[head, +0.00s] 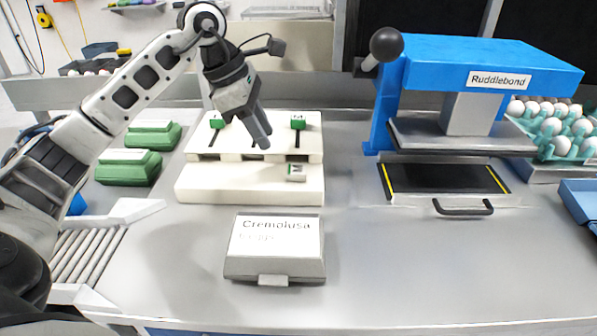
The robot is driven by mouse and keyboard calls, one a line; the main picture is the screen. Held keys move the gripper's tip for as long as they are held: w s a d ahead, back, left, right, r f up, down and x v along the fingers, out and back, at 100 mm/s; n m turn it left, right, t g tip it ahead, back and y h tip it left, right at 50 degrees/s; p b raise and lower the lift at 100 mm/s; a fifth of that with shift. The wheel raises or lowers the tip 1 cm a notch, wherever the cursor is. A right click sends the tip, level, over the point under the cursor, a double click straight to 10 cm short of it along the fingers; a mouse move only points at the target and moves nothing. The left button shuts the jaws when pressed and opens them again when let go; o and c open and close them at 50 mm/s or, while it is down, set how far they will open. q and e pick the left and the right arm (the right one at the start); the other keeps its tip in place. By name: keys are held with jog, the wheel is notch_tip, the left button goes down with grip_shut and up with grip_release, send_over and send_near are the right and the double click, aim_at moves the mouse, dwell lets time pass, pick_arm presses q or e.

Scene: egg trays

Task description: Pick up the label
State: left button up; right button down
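A small whitish label-like piece with a dark mark (297,173) lies on the lower front step of the white stepped stand (200,185), right of its middle. The stand's upper step has dark slots and small green-topped pieces (298,122). My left gripper (262,142) points down over the middle of the upper step, left of and behind the small piece and apart from it. It seems to hold nothing; its fingers overlap from this angle, so its opening is unclear. A closed grey carton (274,268) with a white "Cremolusa" label (275,237) sits in front of the stand. My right gripper is out of view.
The blue "Ruddlebond" press (480,60) stands at right. Egg trays (562,152) lie beyond it. The right front counter is clear.

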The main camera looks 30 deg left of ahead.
pick_arm(q)
send_near(290, 180)
jog(key=shift+w+d+f, duration=0.25)
jog(key=shift+w+f, duration=0.1)
jog(key=shift+f, duration=0.3)
jog(key=shift+p+x, duration=0.5)
jog(key=shift+x, duration=2.1)
jog(key=shift+s, duration=0.2)
grip_shut()
